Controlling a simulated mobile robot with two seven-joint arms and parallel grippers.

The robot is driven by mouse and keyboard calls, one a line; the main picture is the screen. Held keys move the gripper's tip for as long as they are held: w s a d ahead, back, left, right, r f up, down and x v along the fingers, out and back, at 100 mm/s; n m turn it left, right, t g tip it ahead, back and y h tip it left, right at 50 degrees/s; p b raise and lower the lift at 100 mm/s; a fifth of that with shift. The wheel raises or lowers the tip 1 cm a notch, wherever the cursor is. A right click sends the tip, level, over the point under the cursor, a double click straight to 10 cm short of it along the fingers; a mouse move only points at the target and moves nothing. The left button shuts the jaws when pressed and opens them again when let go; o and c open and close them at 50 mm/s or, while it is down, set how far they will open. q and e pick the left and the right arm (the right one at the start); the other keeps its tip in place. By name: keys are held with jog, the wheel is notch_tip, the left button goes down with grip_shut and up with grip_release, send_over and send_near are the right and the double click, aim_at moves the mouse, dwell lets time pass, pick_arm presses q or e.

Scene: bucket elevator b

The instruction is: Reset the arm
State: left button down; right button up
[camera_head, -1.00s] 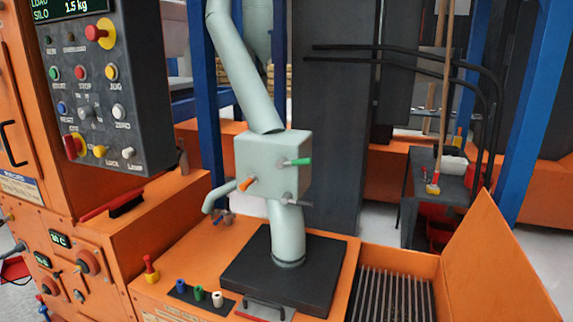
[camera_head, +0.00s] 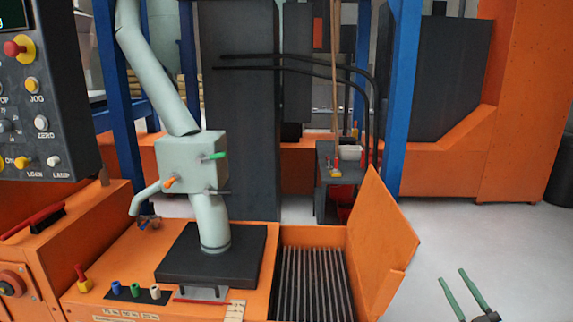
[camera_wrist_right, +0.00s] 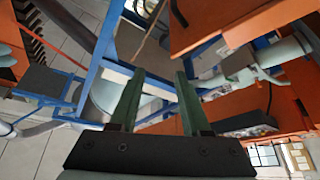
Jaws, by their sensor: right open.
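My right gripper (camera_head: 466,292) shows at the lower right of the head view, with two green fingers spread apart and nothing between them. It is over the open grey floor, to the right of the orange machine, and apart from it. In the right wrist view the same gripper (camera_wrist_right: 158,100) shows its fingers apart and empty, with the machine tilted in the picture behind them. My left gripper is not in the head view.
The orange machine carries a pale green valve box (camera_head: 190,162) over a black plate (camera_head: 180,258). A grated bin with a raised orange flap (camera_head: 382,240) stands nearest my right gripper. A control panel (camera_head: 45,100) is at the left. Grey floor (camera_head: 480,235) is clear at the right.

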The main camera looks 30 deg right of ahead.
jog(key=w+r+n+y, duration=0.3)
jog(key=r, duration=0.1)
jog(key=w+a+f+g+y, duration=0.35)
jog(key=a+f+g, duration=0.25)
jog(key=a+f, duration=1.05)
jog(key=s+a+f+n+g+y, duration=0.1)
jog(key=s+a+f+g, duration=0.4)
jog(key=a, duration=0.5)
jog(key=s+a+f+g+y, duration=0.1)
jog(key=s+a+f+g, duration=0.2)
jog(key=s+a+f, duration=0.6)
jog(key=w+a+r+m+t, duration=0.1)
jog(key=w+a+r+m, duration=0.1)
jog(key=a, duration=0.3)
jog(key=w+a+r+m, duration=0.1)
jog(key=a+r+m, duration=0.2)
jog(key=a, duration=0.2)
pick_arm(q)
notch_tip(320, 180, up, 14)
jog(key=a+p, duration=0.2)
jog(key=p, duration=1.7)
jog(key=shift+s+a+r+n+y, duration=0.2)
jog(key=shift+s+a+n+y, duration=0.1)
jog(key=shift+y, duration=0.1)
pick_arm(e)
notch_tip(320, 180, up, 14)
jog(key=s+d, duration=0.1)
jog(key=d, duration=0.1)
jog(key=shift+s+t, duration=0.15)
jog(key=shift+t, duration=0.25)
